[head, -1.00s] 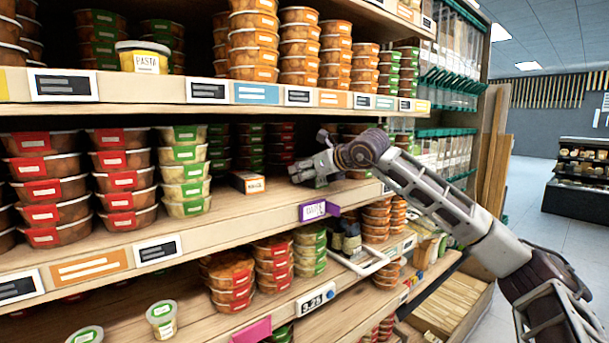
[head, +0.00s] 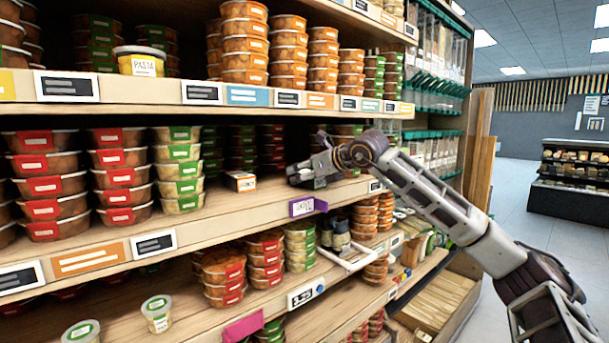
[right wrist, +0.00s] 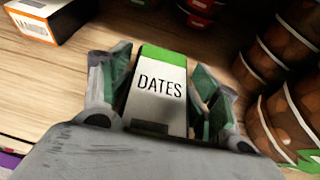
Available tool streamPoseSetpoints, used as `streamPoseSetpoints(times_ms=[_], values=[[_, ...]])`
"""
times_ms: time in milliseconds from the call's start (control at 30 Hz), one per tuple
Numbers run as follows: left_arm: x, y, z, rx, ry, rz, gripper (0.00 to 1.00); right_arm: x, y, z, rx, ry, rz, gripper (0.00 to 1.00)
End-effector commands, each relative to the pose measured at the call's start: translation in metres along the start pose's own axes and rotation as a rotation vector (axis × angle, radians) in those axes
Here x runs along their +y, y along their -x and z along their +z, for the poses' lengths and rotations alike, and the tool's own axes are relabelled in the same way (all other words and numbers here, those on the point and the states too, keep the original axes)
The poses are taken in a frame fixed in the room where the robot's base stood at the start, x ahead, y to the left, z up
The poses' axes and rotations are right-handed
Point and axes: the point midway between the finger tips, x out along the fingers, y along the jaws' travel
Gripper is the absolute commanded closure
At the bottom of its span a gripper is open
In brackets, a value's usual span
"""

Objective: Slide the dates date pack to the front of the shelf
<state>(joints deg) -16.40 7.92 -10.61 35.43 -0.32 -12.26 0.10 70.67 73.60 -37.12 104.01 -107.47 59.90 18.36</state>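The dates pack (right wrist: 160,85), a small white box with a green end and the word DATES, lies between the two fingers of my right gripper (right wrist: 162,95) in the right wrist view. The fingers flank it closely; I cannot tell whether they press on it. In the head view my right gripper (head: 298,175) is low over the middle shelf board (head: 225,215), reaching in from the right, and the pack is not distinguishable there. My left gripper is not in view.
A small white and orange box (head: 240,181) lies left of the gripper and also shows in the right wrist view (right wrist: 42,16). Stacked tubs (right wrist: 290,90) stand close on the right. A purple price tag (head: 303,206) sits on the shelf edge. Bare board lies in front.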

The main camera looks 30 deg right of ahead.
Motion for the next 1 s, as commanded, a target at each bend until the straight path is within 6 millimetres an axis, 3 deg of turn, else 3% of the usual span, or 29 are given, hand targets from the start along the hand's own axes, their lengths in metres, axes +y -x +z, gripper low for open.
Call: streamPoseSetpoints(times_ms=[33,200,467,667,1000], values=[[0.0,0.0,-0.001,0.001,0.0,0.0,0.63,0.0,-0.001,-0.001,0.002,0.0,0.0,0.31],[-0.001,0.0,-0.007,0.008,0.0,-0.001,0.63,0.0,0.0,-0.001,0.001,0.0,-0.001,0.11],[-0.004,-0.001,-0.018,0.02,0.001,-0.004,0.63,0.0,0.0,0.0,0.0,0.0,0.0,0.11],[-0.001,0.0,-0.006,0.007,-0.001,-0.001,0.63,0.0,0.002,0.0,0.0,0.0,-0.001,0.11],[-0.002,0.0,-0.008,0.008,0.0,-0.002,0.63,-0.001,0.024,-0.001,0.0,0.0,-0.001,0.11]])
